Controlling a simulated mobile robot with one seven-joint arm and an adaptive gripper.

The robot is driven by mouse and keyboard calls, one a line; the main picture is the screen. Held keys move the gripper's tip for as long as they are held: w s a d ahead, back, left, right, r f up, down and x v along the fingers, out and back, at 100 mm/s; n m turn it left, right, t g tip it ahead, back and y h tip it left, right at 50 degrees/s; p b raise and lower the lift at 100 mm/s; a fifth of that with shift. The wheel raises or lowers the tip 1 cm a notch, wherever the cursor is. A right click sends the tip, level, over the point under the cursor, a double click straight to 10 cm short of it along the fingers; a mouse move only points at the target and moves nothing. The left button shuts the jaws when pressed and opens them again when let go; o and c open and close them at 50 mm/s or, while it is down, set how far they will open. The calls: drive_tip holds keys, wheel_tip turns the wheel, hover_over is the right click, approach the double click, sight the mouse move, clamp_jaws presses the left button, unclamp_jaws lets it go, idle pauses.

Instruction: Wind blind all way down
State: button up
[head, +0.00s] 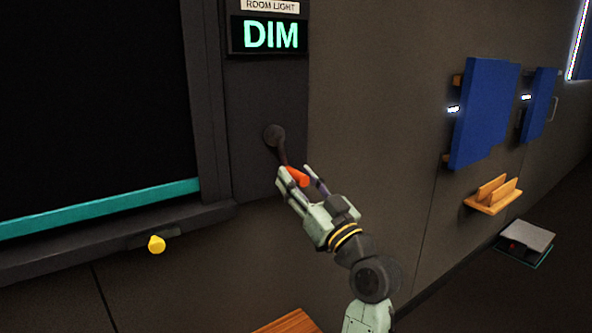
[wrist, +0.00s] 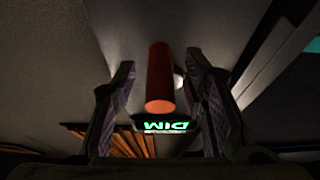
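The dark blind (head: 90,90) fills the window at the left in the head view. Its teal bottom bar (head: 100,208) is low, just above the sill, with a narrow dark strip between them. The crank (head: 274,135) is on the dark panel right of the window, its arm pointing down to an orange-red handle (head: 297,177). My gripper (head: 295,171) is at the handle. In the wrist view the handle (wrist: 160,80) stands between my two fingers, with a visible gap on each side, so the gripper is open around it.
A lit sign (head: 270,35) above the crank reads ROOM LIGHT, DIM. Blue panels (head: 485,110) and a wooden rack (head: 493,195) are on the wall at right. A wooden surface (head: 288,322) shows at the bottom.

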drive_tip(key=shift+w+a+r, duration=0.15)
drive_tip(key=shift+w+a, duration=0.15)
drive_tip(key=shift+w, duration=0.1)
clamp_jaws()
idle(0.4)
